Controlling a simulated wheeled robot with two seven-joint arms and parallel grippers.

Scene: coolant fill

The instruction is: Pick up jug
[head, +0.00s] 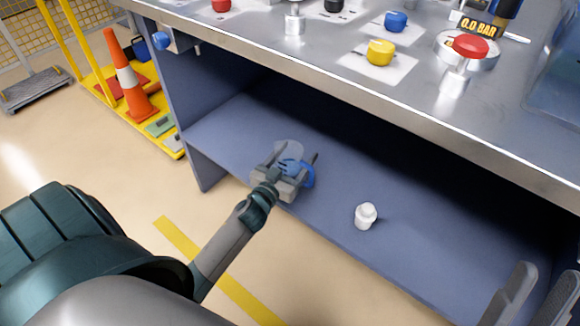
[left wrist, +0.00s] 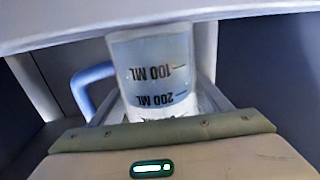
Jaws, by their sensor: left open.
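The jug (head: 289,149) is clear with a blue handle and stands on the blue shelf (head: 225,130) under the workbench. My left gripper (head: 288,160) is at the jug, its fingers open on either side of it. In the left wrist view, the jug (left wrist: 155,75) shows 100 ML and 200 ML marks upside down, and its blue handle is at the left. The gripper partly hides the jug in the head view. My right gripper (head: 540,285) is at the lower right, fingers apart and empty, away from the jug.
A small white bottle (head: 365,216) stands on the shelf right of the jug. The metal benchtop (head: 330,75) overhangs the shelf and carries a yellow cap (head: 380,52), a blue cap (head: 396,21) and a red button (head: 470,47). An orange cone (head: 130,80) stands at left.

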